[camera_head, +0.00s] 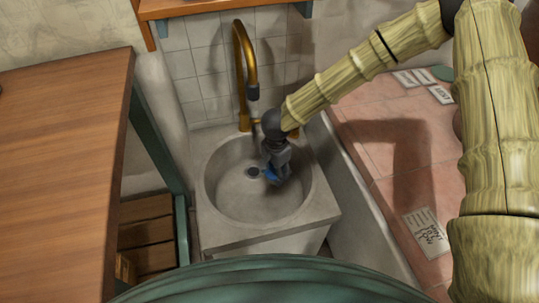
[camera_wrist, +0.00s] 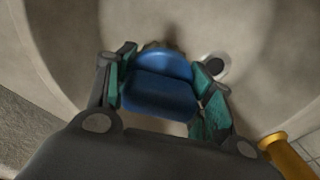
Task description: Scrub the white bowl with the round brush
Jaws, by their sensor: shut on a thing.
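My gripper (camera_head: 277,166) is low inside the round sink basin, right of its drain. It is shut on a blue rounded thing (camera_head: 271,175), which looks like the round brush. In the wrist view, my gripper (camera_wrist: 163,72) has its green-padded fingers on both sides of the blue brush (camera_wrist: 158,90). A small dark ragged patch shows past the brush's far edge, perhaps bristles or shadow. I cannot tell whether the brush touches the basin. I see no white bowl in either view.
The grey stone sink (camera_head: 222,205) has a brass faucet (camera_head: 241,75) at its back. The drain (camera_wrist: 216,64) is beside my gripper. A wooden table (camera_head: 60,170) stands at left. A pink tiled surface (camera_head: 395,150) with paper notes (camera_head: 428,232) lies at right.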

